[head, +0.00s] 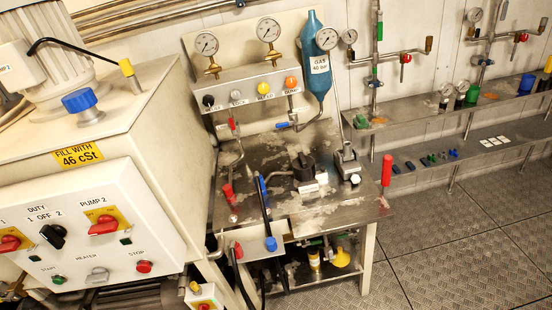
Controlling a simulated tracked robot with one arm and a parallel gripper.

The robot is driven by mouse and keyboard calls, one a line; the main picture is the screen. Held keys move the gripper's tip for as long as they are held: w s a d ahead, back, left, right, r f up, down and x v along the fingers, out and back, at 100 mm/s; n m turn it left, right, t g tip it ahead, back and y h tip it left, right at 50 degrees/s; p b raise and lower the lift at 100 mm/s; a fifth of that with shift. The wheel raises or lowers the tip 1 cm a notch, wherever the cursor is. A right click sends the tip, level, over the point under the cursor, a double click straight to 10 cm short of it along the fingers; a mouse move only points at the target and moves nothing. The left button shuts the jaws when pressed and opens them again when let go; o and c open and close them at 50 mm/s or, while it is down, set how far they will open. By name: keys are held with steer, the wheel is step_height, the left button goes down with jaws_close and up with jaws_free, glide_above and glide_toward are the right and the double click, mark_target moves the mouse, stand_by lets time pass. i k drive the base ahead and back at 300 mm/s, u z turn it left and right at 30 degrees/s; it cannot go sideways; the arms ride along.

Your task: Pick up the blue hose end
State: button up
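A small blue cylindrical piece (270,243) sits at the front edge of the steel bench, by a pale box. My gripper is not in view.
The steel bench (330,212) carries a red-handled valve, a black-topped fitting and a grey lever device. A gauge panel (255,88) and blue gas bottle (318,60) stand behind. A white control cabinet (85,235) fills the left. Chequered floor (470,255) is clear at right.

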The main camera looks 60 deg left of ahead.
mark_target(256, 174)
steer(key=u, duration=0.5)
steer(key=i, duration=1.15)
steer(key=u, duration=1.15)
steer(key=i, duration=0.5)
steer(key=u, duration=0.2)
steer(key=k, duration=0.95)
steer(key=u, duration=0.15)
steer(key=i, duration=0.9)
steer(key=z, duration=0.05)
